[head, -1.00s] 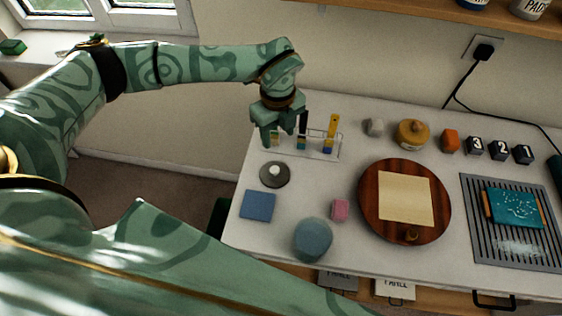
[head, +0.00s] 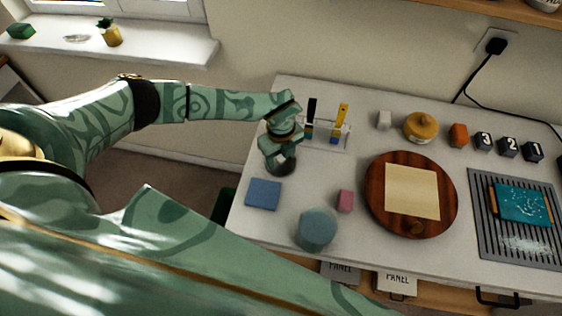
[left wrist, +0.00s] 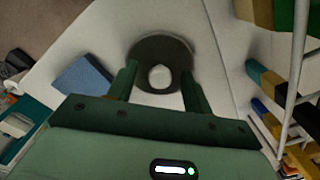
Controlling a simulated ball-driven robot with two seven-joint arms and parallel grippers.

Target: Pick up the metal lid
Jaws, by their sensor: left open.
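The metal lid (head: 281,166) is a dark grey disc lying on the white table, partly hidden by my left gripper in the head view. My left gripper (head: 284,158) is above the lid, pointing down. In the left wrist view its fingers (left wrist: 160,82) are apart, on either side of the near part of the lid, with the knob between their lines. Nothing is held. My right gripper is not in view.
A blue square (head: 263,194), a blue-grey round thing (head: 316,230) and a pink block (head: 345,200) lie nearer the front. A round wooden board (head: 377,209) is to the right.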

